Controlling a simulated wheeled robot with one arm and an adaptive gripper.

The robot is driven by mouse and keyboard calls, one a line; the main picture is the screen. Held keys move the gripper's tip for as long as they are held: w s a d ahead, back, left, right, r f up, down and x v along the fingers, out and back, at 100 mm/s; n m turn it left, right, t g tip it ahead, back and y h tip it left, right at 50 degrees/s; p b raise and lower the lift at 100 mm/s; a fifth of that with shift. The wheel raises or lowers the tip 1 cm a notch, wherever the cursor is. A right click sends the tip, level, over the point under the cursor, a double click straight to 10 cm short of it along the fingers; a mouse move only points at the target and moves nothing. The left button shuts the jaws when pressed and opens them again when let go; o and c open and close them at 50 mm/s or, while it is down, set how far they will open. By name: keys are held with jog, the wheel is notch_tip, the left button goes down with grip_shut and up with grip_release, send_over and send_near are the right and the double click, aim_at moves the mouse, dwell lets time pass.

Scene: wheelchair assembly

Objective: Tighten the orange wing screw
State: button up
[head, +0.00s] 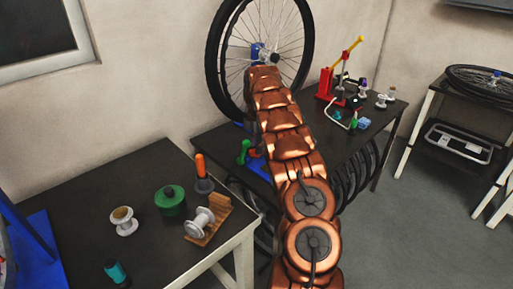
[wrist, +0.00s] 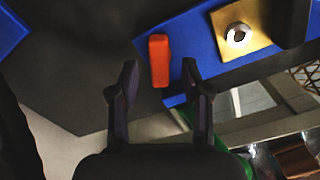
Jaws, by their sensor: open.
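My gripper (wrist: 160,74) is open and empty, with one dark finger to each side of the screw's lower end. The screw lies just beyond and between the fingertips as seen; I cannot tell the depth gap or whether anything touches. In the head view my copper arm reaches toward the blue stand (head: 259,168) on the far table, and hides my gripper. A small orange-red spot (head: 255,152) shows beside the arm; I cannot tell if it is the screw.
A brass plate (wrist: 242,26) with a bright round part sits on the blue part. A large wheel (head: 222,55) stands upright behind my arm. A green clamp-like part (head: 243,151) is close by its left. A red press (head: 326,84) stands at the right of the far table (head: 218,142).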

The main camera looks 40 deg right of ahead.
jog(key=shift+f, duration=0.8)
grip_shut()
